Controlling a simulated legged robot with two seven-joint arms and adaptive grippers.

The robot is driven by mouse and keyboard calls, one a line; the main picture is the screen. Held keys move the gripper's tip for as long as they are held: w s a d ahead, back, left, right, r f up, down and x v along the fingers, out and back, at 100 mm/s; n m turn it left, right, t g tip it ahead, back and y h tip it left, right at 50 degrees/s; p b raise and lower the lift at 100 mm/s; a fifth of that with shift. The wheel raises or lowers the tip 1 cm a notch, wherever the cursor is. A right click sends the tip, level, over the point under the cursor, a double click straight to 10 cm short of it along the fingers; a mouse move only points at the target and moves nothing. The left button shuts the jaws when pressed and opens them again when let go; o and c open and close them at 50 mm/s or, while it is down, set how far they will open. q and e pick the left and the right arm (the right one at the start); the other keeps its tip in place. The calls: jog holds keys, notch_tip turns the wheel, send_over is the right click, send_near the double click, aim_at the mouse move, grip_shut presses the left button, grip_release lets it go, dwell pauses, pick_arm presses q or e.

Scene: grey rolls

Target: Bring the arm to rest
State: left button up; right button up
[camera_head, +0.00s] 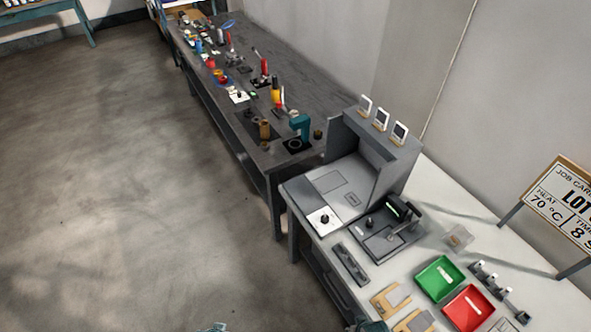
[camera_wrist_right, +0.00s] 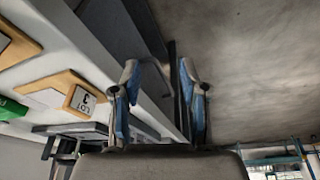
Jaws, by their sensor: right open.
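My right gripper (camera_wrist_right: 158,75) shows in the right wrist view with its two blue-and-grey fingers apart and nothing between them. Beyond the fingers are the pale bench edge and the grey floor. In the head view, a small teal part (camera_head: 372,326), which looks like my right gripper, shows at the bottom edge by the near bench's front. Another small pale teal piece (camera_head: 216,327) at the bottom edge looks like the tip of my left gripper. Too little of it shows to tell its jaws. Most of both arms is out of view.
The near bench (camera_head: 437,180) holds a grey machine (camera_head: 385,232), a green tray (camera_head: 439,279), a red tray (camera_head: 468,308), wooden card holders (camera_head: 390,300) and a job card sign (camera_head: 562,203). A long dark bench (camera_head: 287,50) with tools stands behind. The floor at left is clear.

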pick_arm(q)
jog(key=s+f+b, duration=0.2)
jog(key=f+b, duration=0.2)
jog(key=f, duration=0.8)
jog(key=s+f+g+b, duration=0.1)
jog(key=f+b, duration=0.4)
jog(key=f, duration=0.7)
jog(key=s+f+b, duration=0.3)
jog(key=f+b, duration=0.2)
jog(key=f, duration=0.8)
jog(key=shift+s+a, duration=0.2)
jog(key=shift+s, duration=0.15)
pick_arm(e)
jog(key=s+f, duration=0.3)
jog(key=f, duration=1.5)
jog(key=s+f+g, duration=0.1)
jog(key=s+f, duration=0.2)
jog(key=f, duration=1.6)
jog(key=shift+s+d, duration=0.25)
jog(key=shift+s, duration=0.1)
